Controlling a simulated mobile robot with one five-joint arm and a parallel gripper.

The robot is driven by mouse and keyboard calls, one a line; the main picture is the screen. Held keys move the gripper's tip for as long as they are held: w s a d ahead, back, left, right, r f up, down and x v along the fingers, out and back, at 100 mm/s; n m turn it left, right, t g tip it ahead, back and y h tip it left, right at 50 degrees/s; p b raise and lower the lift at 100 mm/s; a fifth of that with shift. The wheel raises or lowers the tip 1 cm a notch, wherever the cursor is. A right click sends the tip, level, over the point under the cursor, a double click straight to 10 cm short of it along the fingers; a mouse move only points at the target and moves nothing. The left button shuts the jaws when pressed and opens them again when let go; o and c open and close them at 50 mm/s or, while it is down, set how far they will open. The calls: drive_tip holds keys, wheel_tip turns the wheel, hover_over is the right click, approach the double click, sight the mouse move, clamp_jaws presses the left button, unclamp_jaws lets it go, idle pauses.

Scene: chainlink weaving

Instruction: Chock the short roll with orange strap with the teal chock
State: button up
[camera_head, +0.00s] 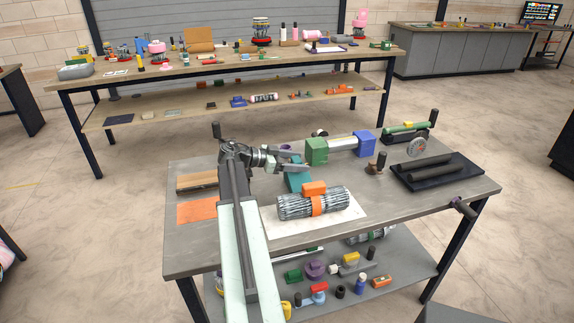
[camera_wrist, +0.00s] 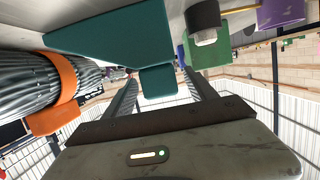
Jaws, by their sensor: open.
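The short roll (camera_head: 286,207) is a grey ribbed bundle lying on a white sheet on the near workbench. An orange strap (camera_head: 317,206) with an orange block on top wraps it. In the wrist view the roll (camera_wrist: 25,75) is at left. The teal chock (camera_head: 297,181) lies just behind the roll. In the wrist view the chock (camera_wrist: 110,38) has a wide wedge and a smaller teal block between my fingers. I cannot tell whether it touches the roll. My gripper (camera_head: 302,162) is open at the chock's far end; contact with it is unclear.
A dark tray (camera_head: 438,172) with black bars is at right. An orange sheet (camera_head: 197,212) and a wooden block (camera_head: 197,182) lie left of my arm.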

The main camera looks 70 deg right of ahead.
drive_tip(key=shift+x, duration=1.35)
drive_tip(key=shift+c, duration=0.3)
clamp_jaws()
drive_tip(key=shift+s+a, duration=0.95)
drive_tip(key=shift+a, duration=0.3)
drive_tip(key=shift+o, duration=0.3)
unclamp_jaws()
